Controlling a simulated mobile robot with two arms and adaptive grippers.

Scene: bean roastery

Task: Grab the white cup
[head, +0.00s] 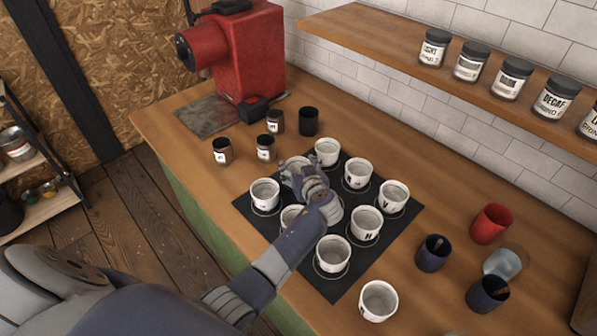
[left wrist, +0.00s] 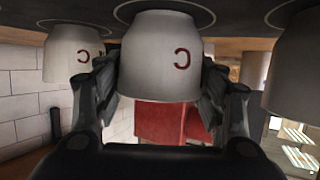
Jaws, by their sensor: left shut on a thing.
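Several white cups stand upright on a black mat (head: 340,287) with printed rings, among them one at the front (head: 333,254), one at the left (head: 264,195) and one at the right (head: 393,196). My left gripper (head: 303,178) is down among them, shut on a white cup (left wrist: 160,60) with a red letter C. In the head view the gripper and wrist partly cover this held cup. In the left wrist view, which looks upside down, its base is close to its ring; I cannot tell whether it touches the mat. My right gripper is not in view.
Another white cup (head: 378,300) stands off the mat at the front. A red cup (head: 491,223), dark cups (head: 433,253) and a glass (head: 505,263) stand at the right. Small jars (head: 222,151) and a red machine (head: 240,50) are behind. A shelf (head: 400,55) holds labelled jars.

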